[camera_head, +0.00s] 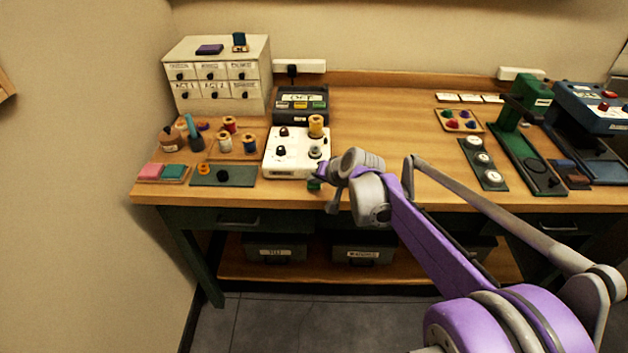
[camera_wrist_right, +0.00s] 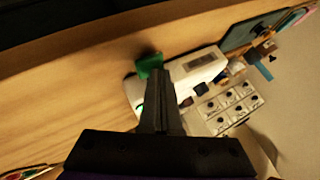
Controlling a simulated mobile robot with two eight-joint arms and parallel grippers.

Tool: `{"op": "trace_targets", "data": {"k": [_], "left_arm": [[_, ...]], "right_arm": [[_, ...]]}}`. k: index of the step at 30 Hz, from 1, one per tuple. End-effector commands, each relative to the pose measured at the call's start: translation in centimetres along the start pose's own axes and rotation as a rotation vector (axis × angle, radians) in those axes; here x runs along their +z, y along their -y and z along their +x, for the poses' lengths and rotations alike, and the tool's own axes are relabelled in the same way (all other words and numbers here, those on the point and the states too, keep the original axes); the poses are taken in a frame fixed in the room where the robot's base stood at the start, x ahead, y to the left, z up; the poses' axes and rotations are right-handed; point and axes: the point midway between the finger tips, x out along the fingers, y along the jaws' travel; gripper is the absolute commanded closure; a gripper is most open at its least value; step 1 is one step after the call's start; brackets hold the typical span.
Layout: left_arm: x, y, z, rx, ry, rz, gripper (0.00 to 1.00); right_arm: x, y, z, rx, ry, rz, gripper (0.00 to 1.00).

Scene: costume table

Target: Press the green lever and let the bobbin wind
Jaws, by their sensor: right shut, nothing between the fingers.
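The white bobbin winder (camera_head: 292,165) stands near the front edge of the table. A yellow thread spool (camera_head: 316,126) stands at its back right, and a small grey bobbin (camera_head: 315,152) sits in front of the spool. The green lever (camera_head: 314,185) sticks out at the winder's front right corner. My right gripper (camera_head: 322,176) is shut and empty, right by the lever. In the right wrist view its closed fingertips (camera_wrist_right: 158,73) lie beside the green lever (camera_wrist_right: 149,66); I cannot tell whether they touch it. The fingers hide part of the white winder (camera_wrist_right: 200,66). My left gripper is not in view.
Thread spools (camera_head: 229,124) and a dark green mat (camera_head: 238,177) lie left of the winder. A drawer cabinet (camera_head: 218,75) and a dark labelled box (camera_head: 302,104) stand behind. A green press (camera_head: 525,100) stands far right. The table's middle is clear.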

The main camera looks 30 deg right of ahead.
Motion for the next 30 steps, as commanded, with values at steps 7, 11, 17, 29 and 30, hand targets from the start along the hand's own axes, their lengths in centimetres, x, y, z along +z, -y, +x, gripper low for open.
{"op": "trace_targets", "data": {"k": [7, 11, 17, 29, 30], "left_arm": [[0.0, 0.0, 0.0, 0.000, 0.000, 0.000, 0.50], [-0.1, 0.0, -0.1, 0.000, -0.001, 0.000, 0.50], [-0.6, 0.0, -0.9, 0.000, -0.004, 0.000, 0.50], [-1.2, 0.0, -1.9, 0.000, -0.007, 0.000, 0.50], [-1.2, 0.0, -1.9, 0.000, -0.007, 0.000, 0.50]], "right_arm": [[0.0, 0.0, 0.0, 0.000, 0.001, 0.000, 1.00], [-0.1, 0.1, -0.1, 0.000, 0.001, 0.000, 1.00], [-0.7, 0.7, -0.9, 0.000, 0.000, 0.000, 1.00], [-1.4, 1.4, -1.9, 0.000, 0.000, 0.000, 1.00], [-1.4, 1.4, -1.9, 0.000, 0.001, 0.000, 1.00]]}}
